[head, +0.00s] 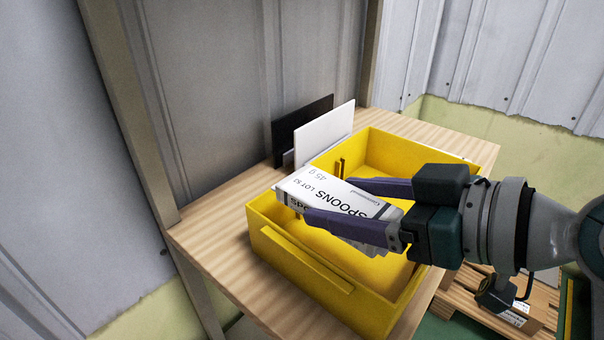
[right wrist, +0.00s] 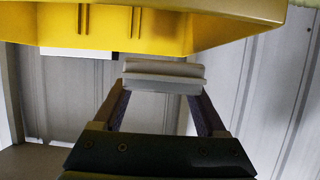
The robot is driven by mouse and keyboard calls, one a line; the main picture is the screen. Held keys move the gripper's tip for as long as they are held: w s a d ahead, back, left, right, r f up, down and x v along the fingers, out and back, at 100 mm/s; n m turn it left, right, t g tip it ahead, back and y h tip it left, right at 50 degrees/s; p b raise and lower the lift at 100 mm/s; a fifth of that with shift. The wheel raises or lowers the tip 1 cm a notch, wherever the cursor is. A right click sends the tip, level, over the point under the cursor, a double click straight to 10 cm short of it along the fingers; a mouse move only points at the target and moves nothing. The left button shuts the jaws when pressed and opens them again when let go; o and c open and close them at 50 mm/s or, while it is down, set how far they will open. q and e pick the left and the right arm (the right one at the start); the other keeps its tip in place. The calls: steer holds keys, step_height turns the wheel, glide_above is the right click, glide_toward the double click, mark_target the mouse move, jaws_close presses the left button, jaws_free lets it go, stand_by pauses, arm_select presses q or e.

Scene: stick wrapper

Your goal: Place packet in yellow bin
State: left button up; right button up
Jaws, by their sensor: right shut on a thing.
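A white packet (head: 334,196) with black print reading "SPOONS" is held between the purple fingers of my right gripper (head: 345,203). The packet is tilted and is over the yellow bin (head: 300,268), which stands on a wooden table. In the head view the packet and gripper hide part of the bin's inside. In the right wrist view the packet (right wrist: 163,76) is between the fingertips, with the yellow bin (right wrist: 160,28) across the top of the picture. My left gripper is not in view.
A white panel (head: 325,132) and a black panel (head: 302,125) stand upright behind the bin. The wooden table (head: 215,235) has bare room left of the bin. Corrugated metal walls rise behind and to the left. A wooden pallet (head: 456,297) is low at the right.

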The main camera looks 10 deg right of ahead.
step_height(320, 180, down, 4)
steer(key=shift+f+b, duration=0.1)
steer(key=shift+b, duration=0.8)
steer(key=shift+f, duration=0.1)
steer(key=shift+f, duration=0.1)
steer(key=shift+f+b, duration=0.45)
steer(key=shift+b, duration=0.1)
